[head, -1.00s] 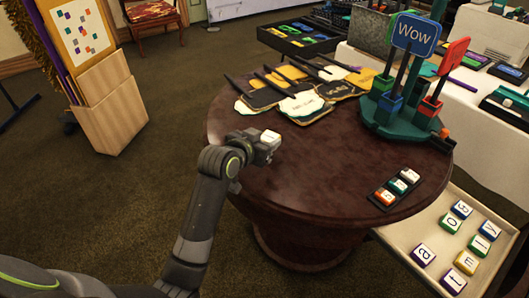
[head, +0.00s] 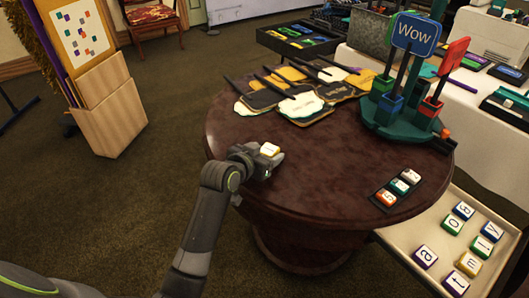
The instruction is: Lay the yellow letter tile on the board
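A letter tile with a white top and yellow sides (head: 269,149) is held in my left gripper (head: 268,157) at the near left part of the round table. The gripper looks shut on it; its letter is too small to read. A small black board (head: 374,198) lies on the right side of the table. My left gripper is well to the left of the board. My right gripper is out of view.
The round dark table (head: 310,180) is clear between my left gripper and the board. A green stand with signs (head: 405,122) stands at the back right. A pale tray (head: 408,250) at right holds several letter tiles.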

